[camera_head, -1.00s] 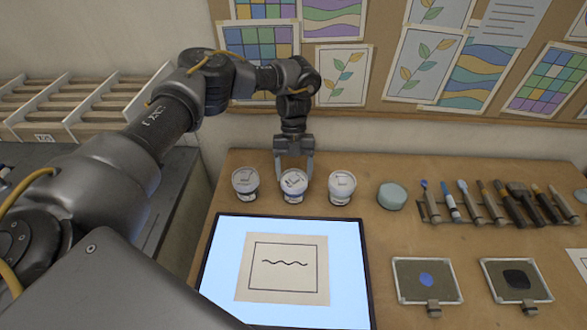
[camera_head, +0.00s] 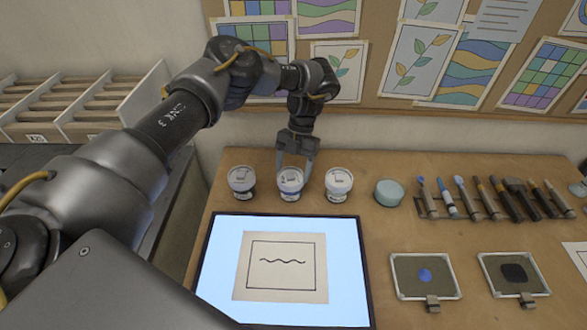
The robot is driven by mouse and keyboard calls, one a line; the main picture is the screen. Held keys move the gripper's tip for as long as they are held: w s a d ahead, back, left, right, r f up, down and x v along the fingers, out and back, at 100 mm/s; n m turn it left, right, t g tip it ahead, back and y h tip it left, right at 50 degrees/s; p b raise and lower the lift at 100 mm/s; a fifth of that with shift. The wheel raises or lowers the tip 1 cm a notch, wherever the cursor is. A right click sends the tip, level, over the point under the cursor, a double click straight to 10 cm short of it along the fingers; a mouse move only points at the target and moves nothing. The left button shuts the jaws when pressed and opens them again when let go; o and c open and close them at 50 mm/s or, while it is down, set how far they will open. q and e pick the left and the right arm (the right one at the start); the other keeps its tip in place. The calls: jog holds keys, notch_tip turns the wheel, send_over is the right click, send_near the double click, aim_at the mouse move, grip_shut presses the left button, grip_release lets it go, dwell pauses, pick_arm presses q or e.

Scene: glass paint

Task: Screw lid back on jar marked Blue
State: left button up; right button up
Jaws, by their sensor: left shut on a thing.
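My left gripper (camera_head: 293,172) comes down from behind the middle jar. Its two fingers are shut on the white lid (camera_head: 290,177), one on each side. The lid sits on top of the jar, which stands upright on the table. Whether its thread is engaged cannot be seen. My right gripper is out of view.
A lit panel (camera_head: 217,262) with a paper drawing (camera_head: 286,272) lies in front of the jars. A round pale-green pot (camera_head: 389,192) stands right of them, then a rack of brushes and tools (camera_head: 480,210). Two small framed plates (camera_head: 425,276) lie front right.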

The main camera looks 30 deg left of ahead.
pick_arm(q)
jog(key=shift+d+f+m+y, duration=0.15)
jog(key=shift+m+y, duration=0.25)
jog(key=shift+m, duration=0.6)
jog(key=shift+s+d+m+y, duration=0.1)
jog(key=shift+d+m+y, duration=0.15)
jog(key=shift+m, duration=0.55)
jog(key=shift+m+y, duration=0.45)
jog(key=shift+m, duration=0.55)
jog(key=o, duration=1.2)
jog(key=shift+r+p, duration=2.45)
jog(key=shift+r, duration=0.7)
